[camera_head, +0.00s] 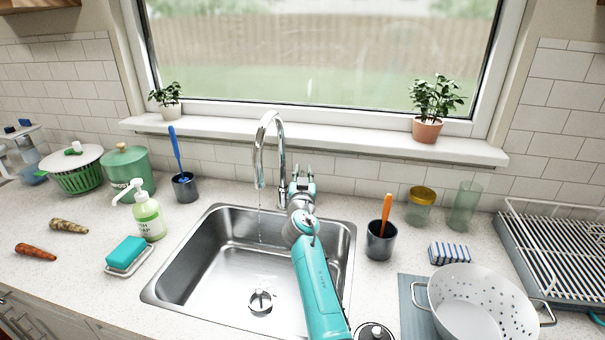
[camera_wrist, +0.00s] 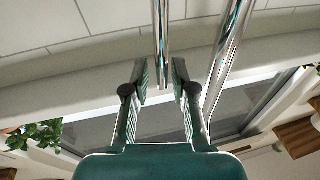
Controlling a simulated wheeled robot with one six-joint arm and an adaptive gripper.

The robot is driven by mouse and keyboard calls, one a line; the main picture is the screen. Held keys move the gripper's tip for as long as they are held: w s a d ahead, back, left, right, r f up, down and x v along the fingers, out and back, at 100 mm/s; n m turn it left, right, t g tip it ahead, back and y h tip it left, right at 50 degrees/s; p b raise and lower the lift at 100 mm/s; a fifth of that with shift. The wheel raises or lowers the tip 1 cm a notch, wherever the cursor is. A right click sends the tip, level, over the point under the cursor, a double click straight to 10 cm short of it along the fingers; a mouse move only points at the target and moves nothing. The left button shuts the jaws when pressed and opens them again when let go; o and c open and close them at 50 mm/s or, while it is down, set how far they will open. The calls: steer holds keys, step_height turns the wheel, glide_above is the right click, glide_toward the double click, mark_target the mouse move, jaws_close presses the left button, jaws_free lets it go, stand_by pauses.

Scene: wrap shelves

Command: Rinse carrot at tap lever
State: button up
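The chrome tap (camera_head: 270,135) arches over the steel sink (camera_head: 195,255). A thin stream of water (camera_head: 260,222) appears to fall from its spout. My gripper (camera_head: 302,183) is at the right of the tap's base. In the wrist view my gripper (camera_wrist: 162,78) is partly open, with a thin chrome rod, apparently the tap lever (camera_wrist: 162,40), between its fingertips. Narrow gaps seem to show beside the rod. The gripper holds no carrot.
A soap bottle (camera_head: 149,219) and a teal sponge (camera_head: 126,252) stand left of the sink. A dark cup with an orange-handled brush (camera_head: 381,240) and a white colander (camera_head: 470,310) are right of it. The window sill (camera_head: 320,140) runs behind the tap.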

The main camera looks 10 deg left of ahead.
steer(key=shift+a, duration=0.1)
step_height(320, 180, up, 10)
steer(key=shift+f, duration=0.1)
stand_by(0.7)
